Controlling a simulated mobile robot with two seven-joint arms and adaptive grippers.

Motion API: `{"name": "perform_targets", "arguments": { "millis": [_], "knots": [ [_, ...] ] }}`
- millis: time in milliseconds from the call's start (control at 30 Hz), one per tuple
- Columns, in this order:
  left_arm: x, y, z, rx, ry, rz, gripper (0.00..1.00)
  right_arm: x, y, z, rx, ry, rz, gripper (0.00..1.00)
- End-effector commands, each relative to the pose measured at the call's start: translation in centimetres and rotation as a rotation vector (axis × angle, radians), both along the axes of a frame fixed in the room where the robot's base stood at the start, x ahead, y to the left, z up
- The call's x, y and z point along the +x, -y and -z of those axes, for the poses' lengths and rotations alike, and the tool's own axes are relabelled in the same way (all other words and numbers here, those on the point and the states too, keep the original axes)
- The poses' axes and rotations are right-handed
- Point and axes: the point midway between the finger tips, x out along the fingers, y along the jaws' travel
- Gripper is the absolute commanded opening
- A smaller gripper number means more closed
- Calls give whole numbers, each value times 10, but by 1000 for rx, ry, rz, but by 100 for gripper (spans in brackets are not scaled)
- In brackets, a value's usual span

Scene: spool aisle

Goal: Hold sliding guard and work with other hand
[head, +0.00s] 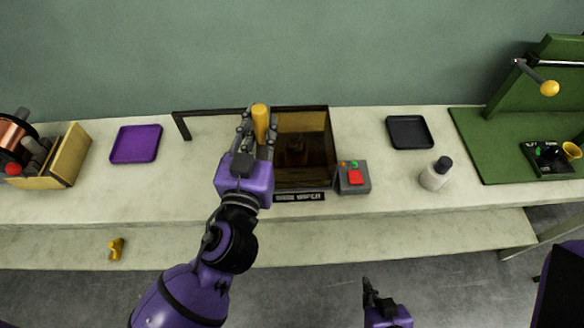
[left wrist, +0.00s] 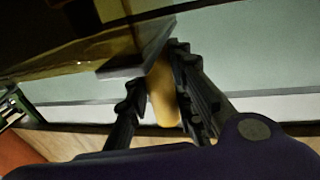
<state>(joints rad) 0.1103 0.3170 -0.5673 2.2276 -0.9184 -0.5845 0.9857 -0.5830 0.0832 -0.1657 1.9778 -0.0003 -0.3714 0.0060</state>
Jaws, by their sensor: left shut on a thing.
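The sliding guard (head: 312,125) is an amber see-through panel in a dark frame on the bench, with a dark shape behind it. Its yellow upright handle (head: 261,112) is at the guard's left edge. My left gripper (head: 258,130) is shut on the handle, with fingers on both sides. In the left wrist view the yellow handle (left wrist: 163,95) sits between the dark fingers, beside the amber panel (left wrist: 85,50). My right gripper (head: 371,287) is low in the head view, over the floor in front of the bench and away from everything. Its jaw opening is unclear.
A grey box with a red button (head: 355,177) stands right of the guard. Further right are a white bottle (head: 435,176), a black tray (head: 409,132) and a green station (head: 475,150). A purple tray (head: 136,144) and copper spool (head: 12,137) are left. A yellow piece (head: 116,249) lies on the lower ledge.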

Motion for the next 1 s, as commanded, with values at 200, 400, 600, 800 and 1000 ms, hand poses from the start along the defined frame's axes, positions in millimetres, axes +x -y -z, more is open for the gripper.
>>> {"name": "perform_targets", "arguments": {
  "millis": [200,400,600,800,1000],
  "knots": [
    [0,-23,0,2,-1,-4,0,1,0,0,0,1,1,0],
    [0,-44,0,2,-1,-4,0,1,0,-1,2,2,4,0],
    [0,-64,0,2,-1,-4,0,1,0,-1,2,2,4,0],
    [0,-84,0,2,0,-4,0,1,0,0,2,2,4,0],
    [0,-104,0,3,1,-4,0,1,0,0,2,2,4,0]
  ]
}}
